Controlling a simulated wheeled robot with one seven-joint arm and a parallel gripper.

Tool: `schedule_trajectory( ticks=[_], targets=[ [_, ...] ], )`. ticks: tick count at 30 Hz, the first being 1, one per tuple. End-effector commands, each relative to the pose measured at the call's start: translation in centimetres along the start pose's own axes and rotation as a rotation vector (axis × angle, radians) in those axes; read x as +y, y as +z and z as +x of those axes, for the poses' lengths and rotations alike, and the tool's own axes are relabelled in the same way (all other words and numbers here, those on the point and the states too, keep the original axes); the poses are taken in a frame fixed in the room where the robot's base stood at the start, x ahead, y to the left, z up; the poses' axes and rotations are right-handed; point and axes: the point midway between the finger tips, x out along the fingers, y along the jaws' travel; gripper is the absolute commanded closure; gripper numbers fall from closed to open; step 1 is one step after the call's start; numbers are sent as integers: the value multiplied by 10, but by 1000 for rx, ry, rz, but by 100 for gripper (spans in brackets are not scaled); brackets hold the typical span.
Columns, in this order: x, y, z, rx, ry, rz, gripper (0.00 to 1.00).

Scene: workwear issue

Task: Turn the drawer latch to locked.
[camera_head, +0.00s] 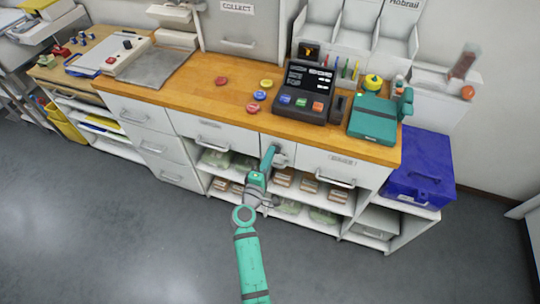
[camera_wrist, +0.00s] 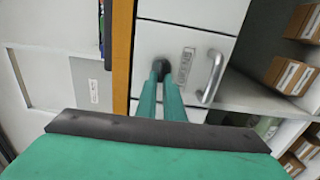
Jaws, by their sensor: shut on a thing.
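The drawer latch (camera_wrist: 161,66) is a small dark knob on a white drawer front (camera_wrist: 190,30). In the wrist view it lies between the tips of my gripper (camera_wrist: 163,74), whose two long green fingers are closed on it. The fingers hide part of the latch, so its locked or unlocked position cannot be told. A grey label plate (camera_wrist: 185,66) and a curved metal handle (camera_wrist: 213,77) are beside it. In the head view my gripper (camera_head: 270,155) reaches the narrow drawer front under the counter, and the latch is hidden behind it.
The wooden counter (camera_head: 205,88) runs above the drawers, bearing a dark terminal (camera_head: 303,92), a teal case (camera_head: 373,120) and coloured discs. Open shelves (camera_head: 325,197) with brown boxes lie below. A blue box (camera_head: 420,172) stands at right. The grey floor (camera_head: 120,240) in front is clear.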

Motion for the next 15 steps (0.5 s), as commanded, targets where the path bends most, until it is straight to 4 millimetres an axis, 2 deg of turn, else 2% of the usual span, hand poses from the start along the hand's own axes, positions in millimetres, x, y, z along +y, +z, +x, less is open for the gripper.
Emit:
schedule_trajectory(
  ticks=[8, 9, 11, 15],
  targets=[
    [-1, 2, 1, -4, -1, -2, 100],
    [-1, 2, 1, -4, -1, -2, 85],
    [-1, 2, 1, -4, -1, -1, 73],
    [0, 2, 0, -3, -1, -1, 73]
  ],
)
